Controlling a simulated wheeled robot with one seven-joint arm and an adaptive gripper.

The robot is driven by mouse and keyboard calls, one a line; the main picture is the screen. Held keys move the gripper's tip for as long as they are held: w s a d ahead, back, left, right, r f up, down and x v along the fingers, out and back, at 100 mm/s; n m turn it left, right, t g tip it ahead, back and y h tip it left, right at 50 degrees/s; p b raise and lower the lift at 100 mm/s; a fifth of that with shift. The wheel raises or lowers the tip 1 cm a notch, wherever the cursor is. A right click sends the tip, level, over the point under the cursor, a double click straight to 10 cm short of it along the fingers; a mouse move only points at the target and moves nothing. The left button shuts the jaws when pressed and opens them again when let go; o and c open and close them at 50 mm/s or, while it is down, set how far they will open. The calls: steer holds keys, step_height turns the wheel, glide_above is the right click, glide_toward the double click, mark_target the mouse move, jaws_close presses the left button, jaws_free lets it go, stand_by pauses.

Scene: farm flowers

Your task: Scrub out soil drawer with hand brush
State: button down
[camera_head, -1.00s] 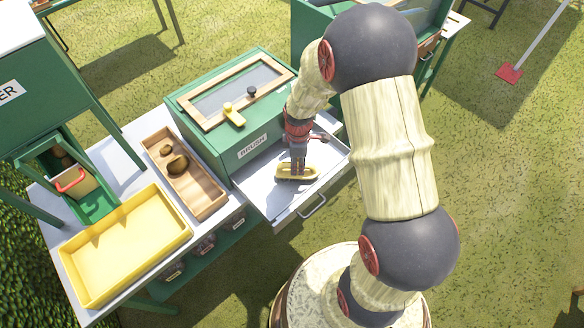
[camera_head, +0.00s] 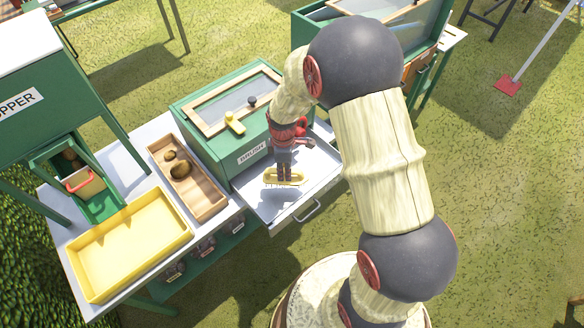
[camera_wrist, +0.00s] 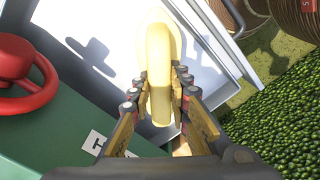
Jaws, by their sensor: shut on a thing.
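My gripper (camera_head: 284,172) is shut on a yellow hand brush (camera_head: 270,176) inside the open soil drawer (camera_head: 304,196). The brush lies level with its bristles towards the drawer floor; I cannot tell whether they touch it. In the wrist view the yellow brush (camera_wrist: 158,60) sits between the fingers (camera_wrist: 160,100), over the white drawer (camera_wrist: 100,28). The drawer is pulled out of a green cabinet (camera_head: 215,160) with a "BRUSH" label, and its floor looks pale and clean where I see it. My arm hides part of its far right side.
A yellow tray (camera_head: 76,268) and a wooden tray (camera_head: 200,203) with brown lumps stand left of the cabinet. A green hopper (camera_head: 30,110) stands at the far left. A red wheel (camera_wrist: 22,75) is close beside my gripper. Another green cabinet (camera_head: 315,20) stands behind.

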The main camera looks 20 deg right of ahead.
steer(key=shift+r+p, duration=0.8)
steer(key=shift+r, duration=0.7)
